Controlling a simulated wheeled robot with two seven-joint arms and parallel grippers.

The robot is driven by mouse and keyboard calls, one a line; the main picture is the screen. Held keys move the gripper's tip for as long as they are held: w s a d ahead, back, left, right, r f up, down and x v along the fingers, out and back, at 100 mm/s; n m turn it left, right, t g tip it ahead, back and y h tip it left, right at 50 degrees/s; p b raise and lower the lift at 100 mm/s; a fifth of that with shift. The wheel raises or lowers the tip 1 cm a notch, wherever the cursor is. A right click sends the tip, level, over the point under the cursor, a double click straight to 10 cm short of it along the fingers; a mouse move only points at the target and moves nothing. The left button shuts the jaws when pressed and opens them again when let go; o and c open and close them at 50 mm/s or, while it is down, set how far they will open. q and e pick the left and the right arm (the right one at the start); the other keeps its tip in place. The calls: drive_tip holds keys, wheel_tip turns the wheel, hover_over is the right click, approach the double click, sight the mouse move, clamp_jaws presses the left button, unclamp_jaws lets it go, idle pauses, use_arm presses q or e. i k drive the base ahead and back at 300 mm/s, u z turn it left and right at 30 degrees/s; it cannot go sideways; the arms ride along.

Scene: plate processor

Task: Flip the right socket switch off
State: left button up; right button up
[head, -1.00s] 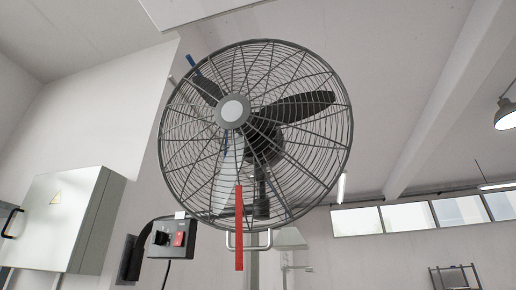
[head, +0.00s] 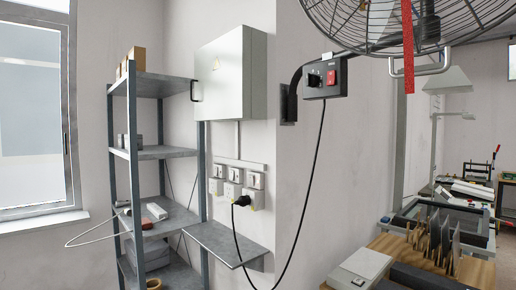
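A row of white wall sockets with switches hangs below the grey electrical box in the head view. The right socket switch (head: 256,181) is at the right end of the row, near the wall corner. The middle switch (head: 235,175) and the left switch (head: 217,171) are beside it. A black plug (head: 241,201) sits in the row below the switches, with a black cable running down from it. The switch positions are too small to tell. Neither of my grippers is in view.
A grey wall shelf (head: 226,243) juts out below the sockets. A metal rack (head: 155,153) stands to their left, the electrical box (head: 231,79) above. A black cable (head: 312,190) hangs from the fan's control box (head: 325,77). A cluttered workbench is at lower right.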

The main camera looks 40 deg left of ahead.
sight(250, 179)
drive_tip(key=u, duration=0.85)
drive_tip(key=i, duration=0.75)
drive_tip(key=z, duration=0.45)
